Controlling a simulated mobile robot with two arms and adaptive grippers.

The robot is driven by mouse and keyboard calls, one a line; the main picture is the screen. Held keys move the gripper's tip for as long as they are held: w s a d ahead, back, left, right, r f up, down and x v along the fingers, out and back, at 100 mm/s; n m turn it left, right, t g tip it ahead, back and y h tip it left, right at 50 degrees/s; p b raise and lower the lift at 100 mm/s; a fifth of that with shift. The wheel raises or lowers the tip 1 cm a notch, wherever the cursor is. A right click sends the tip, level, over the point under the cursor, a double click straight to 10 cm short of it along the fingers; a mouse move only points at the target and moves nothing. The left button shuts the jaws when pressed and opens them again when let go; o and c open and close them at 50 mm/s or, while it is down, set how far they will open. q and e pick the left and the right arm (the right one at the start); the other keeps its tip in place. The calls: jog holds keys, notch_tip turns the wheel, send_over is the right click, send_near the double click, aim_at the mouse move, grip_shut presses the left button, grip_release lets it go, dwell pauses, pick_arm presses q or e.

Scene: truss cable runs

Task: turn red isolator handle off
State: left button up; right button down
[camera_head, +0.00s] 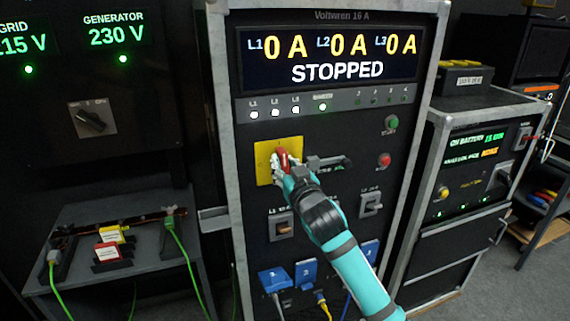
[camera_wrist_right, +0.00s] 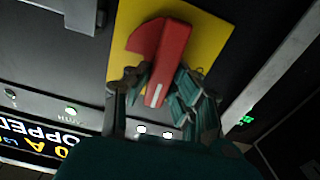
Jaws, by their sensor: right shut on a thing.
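The red isolator handle (camera_head: 283,158) sits on a yellow plate (camera_head: 263,168) on the black cabinet front, below the display reading STOPPED. My right gripper (camera_head: 286,169) is at the handle, with its fingers around it. In the right wrist view the red handle (camera_wrist_right: 170,62) stands out from the yellow plate (camera_wrist_right: 207,43), and the teal and dark fingers of my right gripper (camera_wrist_right: 160,95) close on its near end, which carries a white mark. In the head view the gripper hides part of the handle. My left gripper is not in view.
A green start button (camera_head: 391,122) and a red stop button (camera_head: 384,160) are right of the handle. Breaker switches (camera_head: 282,226) and blue sockets (camera_head: 306,272) with cables are below. A shelf (camera_head: 68,225) with green cables stands left, another rack (camera_head: 470,190) right.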

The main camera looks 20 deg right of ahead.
jog(key=n+p, duration=0.1)
jog(key=n, duration=0.1)
jog(key=n+p, duration=0.1)
jog(key=n, duration=0.1)
jog(key=shift+a+r+p, duration=0.1)
jog(key=shift+a+p, duration=0.1)
jog(key=shift+p, duration=0.1)
jog(key=n+p, duration=0.1)
jog(key=n, duration=0.1)
jog(key=n+p, duration=0.1)
jog(key=n, duration=0.1)
jog(key=shift+a+f+n, duration=0.2)
jog(key=shift+n, duration=0.1)
jog(key=shift+a+f+n+p, duration=0.15)
jog(key=shift+n+p, duration=0.55)
jog(key=shift+n, duration=0.75)
jog(key=shift+f+n+p, duration=0.2)
jog(key=shift+n+p, duration=0.5)
jog(key=shift+n, duration=0.8)
jog(key=shift+a+f+n+p, duration=0.15)
jog(key=shift+n+p, duration=0.55)
jog(key=shift+n, duration=0.75)
jog(key=shift+d+f, duration=0.1)
jog(key=c, duration=1.2)
grip_release()
jog(key=shift+o, duration=0.2)
